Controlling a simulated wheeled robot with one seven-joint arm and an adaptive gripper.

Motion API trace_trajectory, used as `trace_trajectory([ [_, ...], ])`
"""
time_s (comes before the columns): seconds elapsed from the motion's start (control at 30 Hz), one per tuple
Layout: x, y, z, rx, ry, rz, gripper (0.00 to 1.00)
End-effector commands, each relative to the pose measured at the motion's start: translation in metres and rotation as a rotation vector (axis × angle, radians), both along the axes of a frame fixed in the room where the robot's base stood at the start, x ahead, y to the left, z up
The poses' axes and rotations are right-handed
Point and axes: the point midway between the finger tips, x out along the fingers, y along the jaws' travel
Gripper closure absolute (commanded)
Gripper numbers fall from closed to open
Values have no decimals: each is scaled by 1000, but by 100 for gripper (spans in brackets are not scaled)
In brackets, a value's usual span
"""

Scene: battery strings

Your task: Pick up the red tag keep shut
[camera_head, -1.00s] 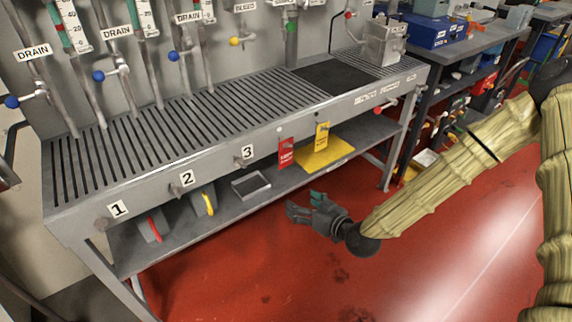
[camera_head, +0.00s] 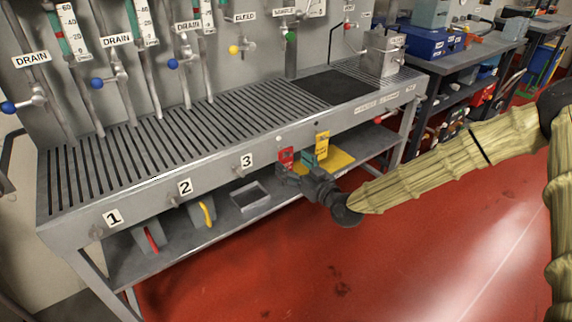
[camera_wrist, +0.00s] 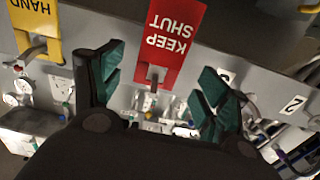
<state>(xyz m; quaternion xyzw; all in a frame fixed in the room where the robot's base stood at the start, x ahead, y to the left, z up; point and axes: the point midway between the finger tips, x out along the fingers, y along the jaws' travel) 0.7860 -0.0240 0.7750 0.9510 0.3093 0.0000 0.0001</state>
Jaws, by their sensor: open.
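The red tag (camera_wrist: 170,42), lettered KEEP SHUT, hangs on the front rail of the bench. In the wrist view it appears upside down, between and just beyond my open fingers. In the head view the red tag (camera_head: 286,156) shows only its upper part, because my gripper (camera_head: 296,168) covers the lower part. In the wrist view my gripper (camera_wrist: 158,88) is open, with one green-padded finger on each side of the tag. The fingers look apart from it, and nothing is between them in their grip.
A yellow tag (camera_head: 322,144) hangs close to the right of the red one; it also shows in the wrist view (camera_wrist: 36,22). The grated bench (camera_head: 150,165) has knobs numbered 1 to 3. A grey tray (camera_head: 250,196) lies on the lower shelf. Red floor in front is clear.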

Motion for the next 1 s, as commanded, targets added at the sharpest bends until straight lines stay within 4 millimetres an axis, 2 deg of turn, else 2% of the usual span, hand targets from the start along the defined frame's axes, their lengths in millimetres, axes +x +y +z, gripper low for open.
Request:
trace_trajectory([
  [0.3, 32, 21, 3, 0, 0, -1, 25],
  [0.63, 37, 25, 4, 1, -1, 0, 25],
  [0.67, 37, 25, 4, 1, -1, 0, 29],
  [0.87, 37, 24, 4, 0, 0, -1, 65],
  [1.0, 37, 24, 4, 1, -1, -1, 68],
])
